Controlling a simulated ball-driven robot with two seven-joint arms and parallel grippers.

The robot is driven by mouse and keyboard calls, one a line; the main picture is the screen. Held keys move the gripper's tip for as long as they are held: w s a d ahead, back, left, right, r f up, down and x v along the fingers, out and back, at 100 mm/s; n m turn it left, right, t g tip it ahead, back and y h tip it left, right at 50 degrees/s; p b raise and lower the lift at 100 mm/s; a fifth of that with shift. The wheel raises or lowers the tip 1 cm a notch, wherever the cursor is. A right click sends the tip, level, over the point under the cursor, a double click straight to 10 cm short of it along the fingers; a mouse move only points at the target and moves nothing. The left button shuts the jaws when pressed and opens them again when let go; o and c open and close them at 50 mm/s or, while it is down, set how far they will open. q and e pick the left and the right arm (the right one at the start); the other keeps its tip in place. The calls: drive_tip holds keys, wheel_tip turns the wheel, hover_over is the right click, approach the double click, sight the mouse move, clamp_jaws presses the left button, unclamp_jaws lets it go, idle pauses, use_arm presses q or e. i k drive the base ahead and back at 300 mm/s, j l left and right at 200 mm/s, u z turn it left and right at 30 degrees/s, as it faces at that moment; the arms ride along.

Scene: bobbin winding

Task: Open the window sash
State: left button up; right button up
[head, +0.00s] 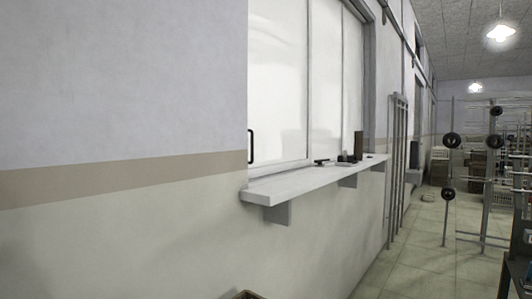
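The window sash (278,85) is a pale, frosted panel set in the wall at the middle of the head view. A dark upright handle (250,146) sits at its left edge, low down. More pale panes (325,80) stand to its right inside a grey frame. I see no opening between the panes, and the left end of the window is cut off by the wall edge. Neither of my grippers is in view.
A white sill shelf (290,186) on brackets juts out below the window. A dark upright block (358,146) and small dark items (322,162) stand on it. Metal racks (485,170) with dark round weights stand at the right. The tiled floor (420,235) between is mostly clear.

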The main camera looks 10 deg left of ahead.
sight(280, 52)
drive_tip(key=i+l, duration=0.15)
drive_tip(key=l, duration=0.25)
drive_tip(key=i+l+u, duration=0.1)
drive_tip(key=l, duration=0.35)
drive_tip(key=i+l, duration=0.15)
drive_tip(key=l, duration=0.25)
drive_tip(key=i+l+u, duration=0.15)
drive_tip(key=l, duration=0.25)
drive_tip(key=k, duration=0.05)
